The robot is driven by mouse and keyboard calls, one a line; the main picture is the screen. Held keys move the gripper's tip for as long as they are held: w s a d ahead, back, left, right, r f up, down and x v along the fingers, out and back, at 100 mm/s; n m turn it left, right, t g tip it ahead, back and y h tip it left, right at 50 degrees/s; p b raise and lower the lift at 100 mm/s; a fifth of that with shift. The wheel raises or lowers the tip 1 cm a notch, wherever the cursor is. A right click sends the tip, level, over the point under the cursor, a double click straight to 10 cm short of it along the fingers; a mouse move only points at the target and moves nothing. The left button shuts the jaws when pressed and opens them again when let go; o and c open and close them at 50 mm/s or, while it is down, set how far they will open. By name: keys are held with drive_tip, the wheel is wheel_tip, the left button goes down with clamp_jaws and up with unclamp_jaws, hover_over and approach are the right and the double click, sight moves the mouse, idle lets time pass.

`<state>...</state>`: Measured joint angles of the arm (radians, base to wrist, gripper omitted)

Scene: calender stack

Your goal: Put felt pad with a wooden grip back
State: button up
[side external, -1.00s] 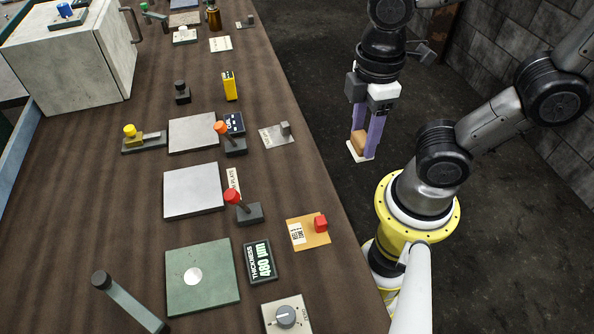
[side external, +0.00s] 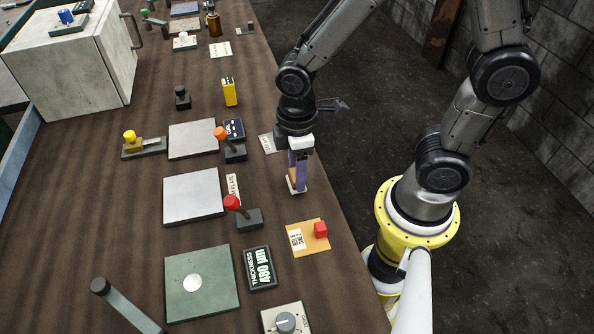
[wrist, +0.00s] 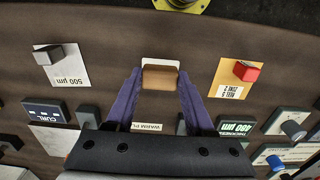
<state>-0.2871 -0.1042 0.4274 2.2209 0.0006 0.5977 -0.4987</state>
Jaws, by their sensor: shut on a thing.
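My gripper (side external: 297,178) is shut on the wooden grip of the felt pad. In the wrist view the brown wooden grip (wrist: 160,78) sits between my two purple fingertips, with the pad's pale felt (wrist: 161,62) showing at its far edge. In the side view the pad's pale edge (side external: 293,187) shows below the fingers, over the table's right part. Whether it touches the table cannot be told. My fingers hide most of the grip in the side view.
A tan card with a red block (side external: 320,230) lies nearer the camera. Levers with red (side external: 232,202) and orange (side external: 220,133) knobs stand left, beside grey plates (side external: 193,196). A label reading 500 µm (wrist: 70,75) with a grey block lies to the left in the wrist view.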

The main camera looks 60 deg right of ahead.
drive_tip(key=shift+f, duration=0.4)
drive_tip(key=shift+f, duration=0.2)
drive_tip(key=o, duration=1.2)
drive_tip(key=shift+r, duration=0.15)
wheel_tip(320, 180, up, 12)
drive_tip(key=s+d+r+m+t, duration=0.5)
drive_tip(key=s+d+m, duration=0.2)
drive_tip(key=s+m, duration=0.1)
drive_tip(key=shift+r+m+t, duration=0.25)
drive_tip(key=shift+m+t, duration=0.05)
drive_tip(key=shift+m, duration=0.2)
drive_tip(key=shift+d, duration=0.1)
